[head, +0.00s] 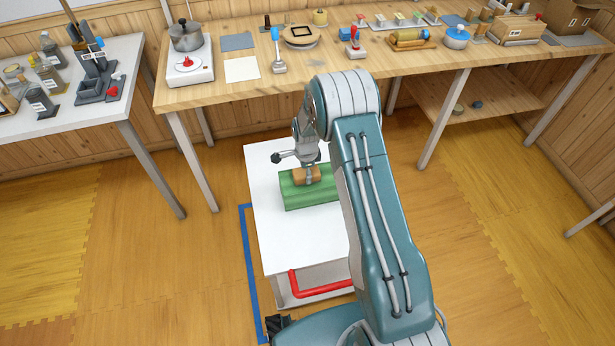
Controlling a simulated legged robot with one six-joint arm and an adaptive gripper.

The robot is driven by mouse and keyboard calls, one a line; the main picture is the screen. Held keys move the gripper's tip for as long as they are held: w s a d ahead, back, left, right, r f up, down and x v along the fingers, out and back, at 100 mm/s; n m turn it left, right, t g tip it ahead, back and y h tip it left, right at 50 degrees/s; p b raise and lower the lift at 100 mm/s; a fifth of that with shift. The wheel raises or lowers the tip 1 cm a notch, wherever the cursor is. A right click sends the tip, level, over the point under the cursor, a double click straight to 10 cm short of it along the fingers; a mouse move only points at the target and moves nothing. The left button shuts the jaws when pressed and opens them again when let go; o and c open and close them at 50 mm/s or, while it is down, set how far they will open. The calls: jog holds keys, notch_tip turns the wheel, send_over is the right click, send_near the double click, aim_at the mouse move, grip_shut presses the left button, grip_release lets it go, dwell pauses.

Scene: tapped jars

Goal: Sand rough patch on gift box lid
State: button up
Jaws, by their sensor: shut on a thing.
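A green box (315,200), whose top I take to be the gift box lid, sits on a white stand (270,240) in front of me. My gripper (309,176) points down over the box and is shut on a brown block (303,176), which looks like a sanding block. The block is at the top of the box, and I cannot tell whether it touches the surface. My arm hides the right end of the box. The rough patch cannot be made out.
A long wooden workbench (345,72) behind holds a pot (186,36), a blue jar (457,36) and other items. A white table (112,70) with dark devices stands at left. A red bar (322,290) runs along the stand's front. The floor at left is clear.

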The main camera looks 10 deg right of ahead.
jog(key=shift+w, duration=1.4)
jog(key=shift+s, duration=2.75)
jog(key=shift+f, duration=0.1)
notch_tip(320, 180, up, 7)
